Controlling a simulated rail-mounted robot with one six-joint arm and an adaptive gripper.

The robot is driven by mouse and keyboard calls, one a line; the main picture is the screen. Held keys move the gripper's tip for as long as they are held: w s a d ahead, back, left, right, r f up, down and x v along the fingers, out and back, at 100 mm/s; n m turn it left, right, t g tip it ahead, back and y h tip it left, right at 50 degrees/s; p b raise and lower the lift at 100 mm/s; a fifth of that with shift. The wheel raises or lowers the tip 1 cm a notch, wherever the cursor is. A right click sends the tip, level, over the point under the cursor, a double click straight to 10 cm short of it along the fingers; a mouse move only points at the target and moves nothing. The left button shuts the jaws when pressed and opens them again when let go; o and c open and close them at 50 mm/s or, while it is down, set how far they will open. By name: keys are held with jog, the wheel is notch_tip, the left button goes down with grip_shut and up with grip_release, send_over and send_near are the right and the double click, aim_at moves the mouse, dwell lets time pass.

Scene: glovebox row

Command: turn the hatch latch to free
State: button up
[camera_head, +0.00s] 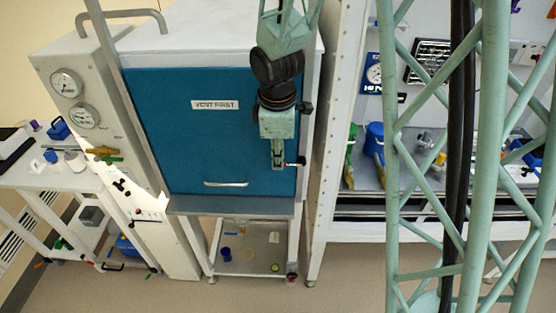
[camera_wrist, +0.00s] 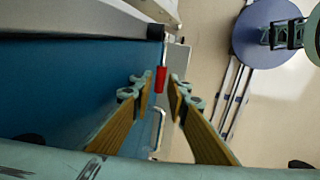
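The blue hatch door (camera_head: 190,140) with a "VENT FIRST" label is shut in its grey frame. A small latch with a red end (camera_head: 300,161) is at the door's right edge. In the wrist view, its red grip (camera_wrist: 160,79) sits in the gap near the fingertips, with a dark pivot above. My gripper (camera_head: 277,165) hangs in front of the door's lower right part, just left of the latch. In the wrist view, my gripper (camera_wrist: 158,90) has its fingers apart, with clear space beside the red grip. I cannot tell how deep the grip lies between them.
A silver door handle (camera_head: 226,184) is low on the door. A grey ledge (camera_head: 235,206) runs below it, above an open lower shelf (camera_head: 248,254). Gauges (camera_head: 66,84) are on the left cabinet. A white frame post (camera_head: 335,120) stands to the right.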

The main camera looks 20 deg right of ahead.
jog(key=shift+f, duration=0.3)
grip_shut()
